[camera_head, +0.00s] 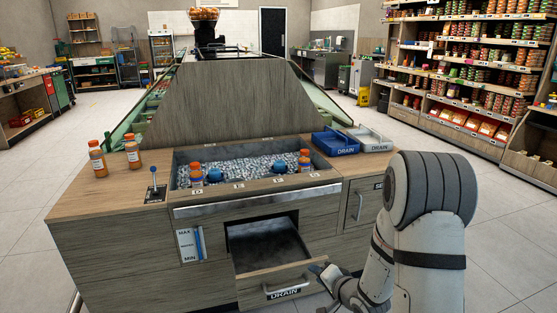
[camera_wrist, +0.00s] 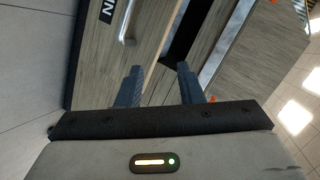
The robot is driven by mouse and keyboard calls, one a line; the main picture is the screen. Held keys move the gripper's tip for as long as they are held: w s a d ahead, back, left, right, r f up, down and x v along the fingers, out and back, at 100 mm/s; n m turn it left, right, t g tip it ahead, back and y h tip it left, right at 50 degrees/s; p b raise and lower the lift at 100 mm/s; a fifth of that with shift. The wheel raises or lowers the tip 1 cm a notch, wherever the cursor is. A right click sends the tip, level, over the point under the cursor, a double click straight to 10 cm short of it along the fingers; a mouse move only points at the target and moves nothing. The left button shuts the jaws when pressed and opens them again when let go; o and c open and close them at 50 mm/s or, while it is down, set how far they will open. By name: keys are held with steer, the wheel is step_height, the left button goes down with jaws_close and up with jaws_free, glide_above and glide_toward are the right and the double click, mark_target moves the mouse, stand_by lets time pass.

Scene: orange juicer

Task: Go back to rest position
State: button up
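My gripper (camera_head: 326,272) is low at the right front corner of the pulled-out drawer (camera_head: 283,282) labelled DRAIN. In the wrist view my gripper (camera_wrist: 159,68) has its two dark fingers spread apart with nothing between them. The drawer front and its metal handle (camera_wrist: 128,22) lie just beyond the fingertips, and the fingers are not around the handle. Whether a finger touches the drawer cannot be told. The drawer stands open below the counter and its dark tray looks empty.
The wooden counter holds an ice basin (camera_head: 250,168) with several bottles. Two orange bottles (camera_head: 97,160) and a blue-knobbed lever (camera_head: 154,185) stand at its left. A blue DRAIN tray (camera_head: 335,143) and a grey tray (camera_head: 371,139) lie at its right.

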steer(key=s+d+r+n+g+h+p, duration=0.1)
steer(key=s+d+r+h+p, duration=0.15)
steer(key=r, duration=0.45)
steer(key=s+d+r+n+g+h+p, duration=0.1)
steer(key=s+r+h+p, duration=0.1)
steer(key=r+p, duration=0.35)
steer(key=s+d+r+n+g+h+p, duration=0.1)
steer(key=s+d+r+n+h+p, duration=0.1)
steer(key=r, duration=0.7)
steer(key=s+a+r+n+g+p, duration=0.1)
steer(key=s+r+p, duration=0.3)
steer(key=s+r, duration=0.4)
steer(key=s+a+r+n+g+p, duration=0.1)
steer(key=s+r+n+g+p, duration=0.2)
steer(key=s+r, duration=0.5)
steer(key=s+g+p, duration=0.1)
steer(key=s+p, duration=0.1)
steer(key=s, duration=0.2)
steer(key=shift+s+a+r+g+y, duration=0.2)
steer(key=shift+a+r+g+y, duration=0.05)
steer(key=shift+r+g+y, duration=0.1)
